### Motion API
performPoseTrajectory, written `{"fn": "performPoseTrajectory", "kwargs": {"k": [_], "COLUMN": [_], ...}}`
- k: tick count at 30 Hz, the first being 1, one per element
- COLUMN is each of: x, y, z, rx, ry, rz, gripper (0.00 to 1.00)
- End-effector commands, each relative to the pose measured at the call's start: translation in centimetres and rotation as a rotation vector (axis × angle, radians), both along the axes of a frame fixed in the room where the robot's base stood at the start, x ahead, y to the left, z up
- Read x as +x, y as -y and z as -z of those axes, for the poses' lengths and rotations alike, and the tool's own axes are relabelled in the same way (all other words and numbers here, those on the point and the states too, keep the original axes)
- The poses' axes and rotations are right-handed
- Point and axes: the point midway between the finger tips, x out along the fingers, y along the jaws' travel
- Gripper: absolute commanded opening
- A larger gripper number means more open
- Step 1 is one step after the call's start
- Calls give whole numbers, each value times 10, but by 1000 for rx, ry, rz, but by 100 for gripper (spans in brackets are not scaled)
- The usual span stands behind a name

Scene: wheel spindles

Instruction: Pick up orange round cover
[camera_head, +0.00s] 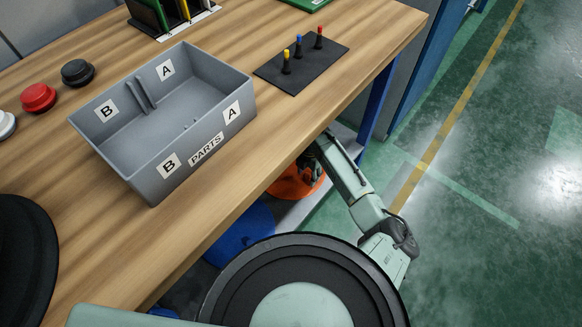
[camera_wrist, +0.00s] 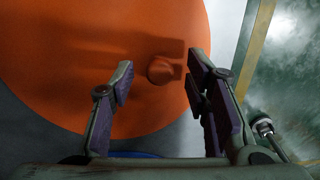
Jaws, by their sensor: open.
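The orange round cover (camera_wrist: 60,60) fills much of the wrist view, with a raised orange knob (camera_wrist: 163,70) near its middle right. In the head view the orange cover (camera_head: 289,187) shows partly under the table edge, below the table top, with my arm over part of it. My gripper (camera_wrist: 158,82) is open in the wrist view, its two dark fingers apart. The knob appears between the fingertips, closer to the right one. I cannot tell whether a finger touches it.
A wooden table (camera_head: 215,225) holds a grey parts bin (camera_head: 152,190), a black mat (camera_head: 318,68) with coloured pegs, and red (camera_head: 38,97) and black (camera_head: 77,71) round items. A blue round thing (camera_head: 240,232) is below the table. Green floor (camera_head: 480,150) is open at right.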

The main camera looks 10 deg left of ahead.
Motion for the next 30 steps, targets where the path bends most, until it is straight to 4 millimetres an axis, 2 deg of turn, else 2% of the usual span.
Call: {"fn": "performPoseTrajectory", "kwargs": {"k": [2, 20, 30], "x": [0, 0, 0], "y": [0, 0, 0], "z": [0, -1, -1], "rx": [0, 0, 0], "ry": [0, 0, 1], "rz": [0, 0, 0], "gripper": [41, 1, 0]}}
